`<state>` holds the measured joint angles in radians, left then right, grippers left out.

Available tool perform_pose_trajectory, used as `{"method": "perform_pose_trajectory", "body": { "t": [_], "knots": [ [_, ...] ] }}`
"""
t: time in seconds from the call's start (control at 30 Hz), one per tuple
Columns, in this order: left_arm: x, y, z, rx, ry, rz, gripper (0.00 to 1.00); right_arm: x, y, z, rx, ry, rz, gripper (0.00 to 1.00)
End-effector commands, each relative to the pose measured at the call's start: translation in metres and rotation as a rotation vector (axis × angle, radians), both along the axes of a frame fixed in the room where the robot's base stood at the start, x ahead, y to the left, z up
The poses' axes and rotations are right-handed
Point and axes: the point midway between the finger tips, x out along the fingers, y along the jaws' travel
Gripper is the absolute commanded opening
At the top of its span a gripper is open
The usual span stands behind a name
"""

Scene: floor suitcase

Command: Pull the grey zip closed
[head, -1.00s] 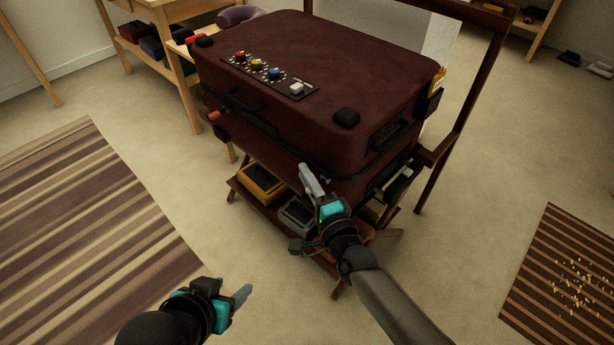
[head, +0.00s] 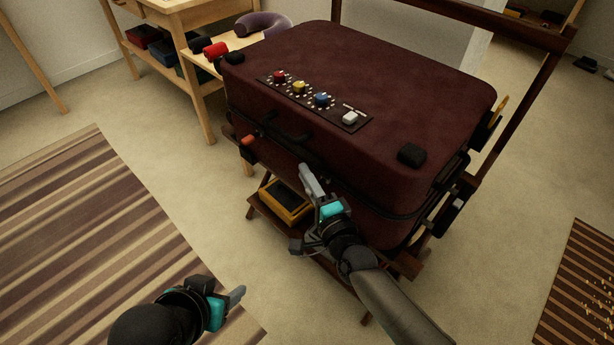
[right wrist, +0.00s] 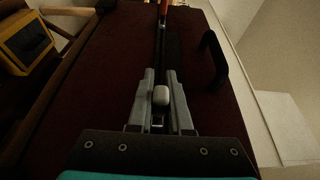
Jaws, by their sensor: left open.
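The maroon suitcase (head: 370,75) lies flat on a wooden stand, its dark zip seam (head: 345,182) running along the front side. My right gripper (head: 308,172) is at this seam, near the middle of the front. In the right wrist view the fingers (right wrist: 160,82) are closed in on both sides of the pale grey zip pull (right wrist: 160,96). The pull is hidden in the head view. An orange tab (head: 248,141) sits on the seam further left; the wrist view shows orange at the far end of the dark strip. My left gripper (head: 237,296) is open and empty, low over the floor.
A dark handle (head: 290,132) sticks out of the suitcase front between my right gripper and the orange tab. A yellow box (head: 285,200) is on the stand's lower shelf. A wooden bench (head: 190,75) stands at the back left. A striped rug (head: 95,230) covers the left floor.

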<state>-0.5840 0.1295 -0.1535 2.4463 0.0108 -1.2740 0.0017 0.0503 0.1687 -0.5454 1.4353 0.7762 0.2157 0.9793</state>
Motion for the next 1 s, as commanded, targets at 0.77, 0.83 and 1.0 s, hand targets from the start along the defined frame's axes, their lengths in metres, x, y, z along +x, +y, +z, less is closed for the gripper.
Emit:
{"method": "perform_pose_trajectory", "body": {
  "t": [0.77, 0.83, 1.0],
  "knots": [
    [-0.0047, -0.0013, -0.0034, -0.003, 0.016, 0.001, 0.55, 0.0001, 0.0006, -0.0001, -0.001, 0.001, 0.002, 0.47],
    [-0.0047, -0.0014, -0.0035, -0.003, 0.016, 0.001, 0.55, 0.0, 0.0003, -0.0002, -0.001, 0.001, 0.001, 0.47],
    [-0.0053, -0.0011, -0.0031, -0.002, 0.02, 0.001, 0.55, -0.0018, -0.0006, -0.0003, -0.001, 0.001, 0.001, 0.47]
  ]
}}
